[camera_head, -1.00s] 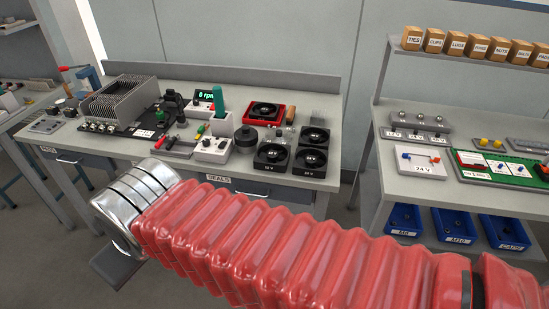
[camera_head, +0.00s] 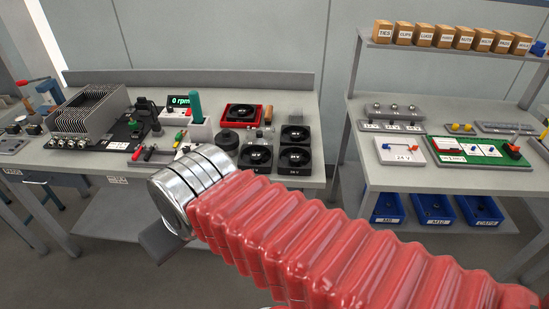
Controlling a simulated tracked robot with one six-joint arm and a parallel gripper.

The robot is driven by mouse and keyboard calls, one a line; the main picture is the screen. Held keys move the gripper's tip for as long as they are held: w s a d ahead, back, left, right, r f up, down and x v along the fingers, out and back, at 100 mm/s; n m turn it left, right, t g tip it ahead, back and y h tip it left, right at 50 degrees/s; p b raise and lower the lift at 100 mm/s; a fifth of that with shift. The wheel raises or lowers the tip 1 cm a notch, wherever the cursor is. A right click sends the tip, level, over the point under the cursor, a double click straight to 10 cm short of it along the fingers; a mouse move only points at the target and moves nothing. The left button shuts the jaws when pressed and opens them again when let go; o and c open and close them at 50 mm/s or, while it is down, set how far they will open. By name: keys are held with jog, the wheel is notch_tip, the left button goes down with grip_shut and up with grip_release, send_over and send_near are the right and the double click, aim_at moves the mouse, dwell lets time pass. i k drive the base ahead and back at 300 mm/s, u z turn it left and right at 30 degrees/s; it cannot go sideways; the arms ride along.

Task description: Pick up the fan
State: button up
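Several square black fans are on the left workbench (camera_head: 345,182). One fan (camera_head: 241,113) sits in a red tray (camera_head: 266,117). Three more stand grouped to its right and front: a back right fan (camera_head: 295,135), a front left fan (camera_head: 256,156) and a front right fan (camera_head: 294,159). The front ones carry small voltage labels, too small to read surely. My red ribbed arm crosses the lower picture and ends at a silver joint, in front of the bench and lower left of the fans.
A finned metal block (camera_head: 90,107), an rpm display (camera_head: 179,101), a green-handled tool (camera_head: 195,106) and a black round part (camera_head: 228,139) crowd the left bench. The right bench holds a green board (camera_head: 480,151), and blue bins (camera_head: 433,208) below. A floor gap separates the benches.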

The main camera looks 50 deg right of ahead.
aim_at(249, 157)
jog(key=z, duration=0.6)
jog(key=i, duration=0.95)
jog(key=z, duration=0.05)
